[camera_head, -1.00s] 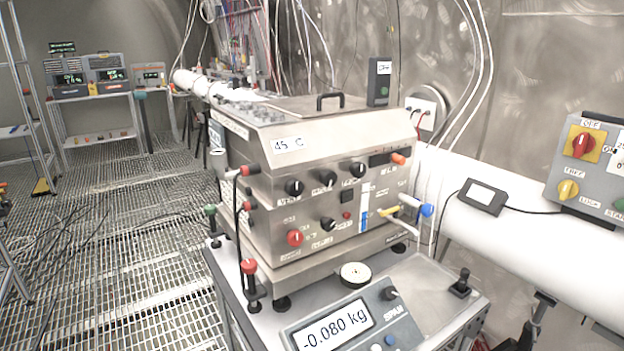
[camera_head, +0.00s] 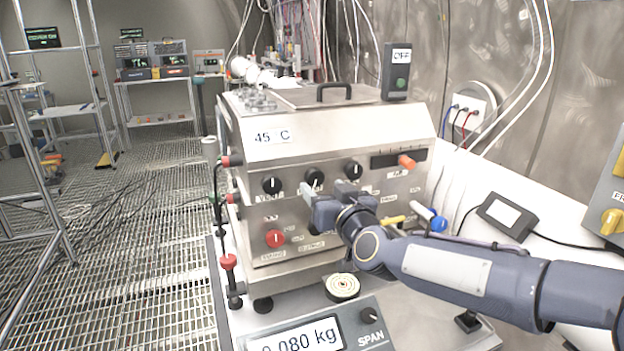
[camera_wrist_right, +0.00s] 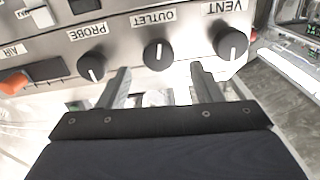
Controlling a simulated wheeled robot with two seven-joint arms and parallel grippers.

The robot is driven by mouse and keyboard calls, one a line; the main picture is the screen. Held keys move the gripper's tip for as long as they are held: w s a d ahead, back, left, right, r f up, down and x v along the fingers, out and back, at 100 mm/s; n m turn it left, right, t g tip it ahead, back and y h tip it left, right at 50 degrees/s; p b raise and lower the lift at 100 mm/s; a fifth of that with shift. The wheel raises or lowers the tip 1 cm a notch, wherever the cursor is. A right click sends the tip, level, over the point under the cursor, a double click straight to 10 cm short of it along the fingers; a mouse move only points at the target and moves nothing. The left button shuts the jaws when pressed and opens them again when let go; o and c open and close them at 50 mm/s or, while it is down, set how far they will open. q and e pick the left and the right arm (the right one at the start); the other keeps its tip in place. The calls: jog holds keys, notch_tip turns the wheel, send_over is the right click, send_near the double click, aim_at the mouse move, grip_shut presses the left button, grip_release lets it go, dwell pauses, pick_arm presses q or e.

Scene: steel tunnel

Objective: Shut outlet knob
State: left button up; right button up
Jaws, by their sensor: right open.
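The outlet knob (camera_wrist_right: 158,54) is black and round with a white pointer line. In the right wrist view it sits under an upside-down OUTLET label, and its line runs nearly up and down. In the head view it is the middle knob (camera_head: 315,177) of the upper row on the steel box (camera_head: 340,133). My right gripper (camera_head: 324,189) is open in front of the panel, just below this knob. In the right wrist view its two fingers (camera_wrist_right: 161,76) stand apart, one to each side below the knob, not closed on it. My left gripper is not in view.
The vent knob (camera_wrist_right: 230,40) and the probe knob (camera_wrist_right: 93,65) flank the outlet knob closely. A red knob (camera_head: 275,238) is lower left. An orange-tipped lever (camera_head: 407,162) and a blue-ended valve (camera_head: 438,223) are on the right. A scale (camera_head: 315,335) lies below.

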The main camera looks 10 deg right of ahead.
aim_at(316, 179)
jog(key=w, duration=0.5)
jog(key=shift+a+p, duration=0.4)
jog(key=shift+s, duration=0.1)
jog(key=c, duration=1)
